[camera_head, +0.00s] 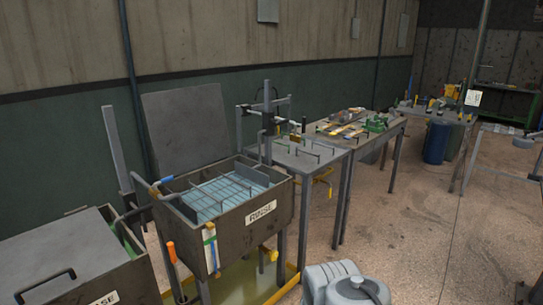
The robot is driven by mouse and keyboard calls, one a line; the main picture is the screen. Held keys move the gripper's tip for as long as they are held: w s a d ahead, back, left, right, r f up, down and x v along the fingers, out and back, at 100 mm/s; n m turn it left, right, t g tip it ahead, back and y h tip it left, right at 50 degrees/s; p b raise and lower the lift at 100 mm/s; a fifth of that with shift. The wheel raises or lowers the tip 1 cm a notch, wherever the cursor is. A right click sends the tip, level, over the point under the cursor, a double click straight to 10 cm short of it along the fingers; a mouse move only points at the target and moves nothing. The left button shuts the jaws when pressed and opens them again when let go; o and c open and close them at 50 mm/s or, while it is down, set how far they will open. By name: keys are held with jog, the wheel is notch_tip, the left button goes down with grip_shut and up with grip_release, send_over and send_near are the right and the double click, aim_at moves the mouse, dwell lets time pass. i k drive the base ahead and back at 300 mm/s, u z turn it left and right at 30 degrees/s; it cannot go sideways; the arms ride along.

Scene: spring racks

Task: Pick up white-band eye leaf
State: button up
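I cannot clearly pick out the white-band eye leaf at this distance. Several long, flat pieces (345,130), some yellowish and some pale, lie together on the middle workbench and are too small to tell apart. My gripper is not in view, so I cannot see its state.
An open tank marked RINSE (264,212) with a wire rack stands front left, beside another lidded tank (75,270). A small table (300,157) with upright wire holders adjoins the workbench (385,133). A blue barrel (437,142) stands farther back.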

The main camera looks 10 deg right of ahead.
aim_at(342, 120)
jog(key=z, duration=0.8)
jog(key=i, duration=0.8)
jog(key=z, duration=0.8)
jog(key=i, duration=1.45)
jog(key=u, duration=0.3)
jog(key=i, duration=1.8)
jog(key=u, duration=0.85)
jog(key=i, duration=0.3)
jog(key=u, duration=0.15)
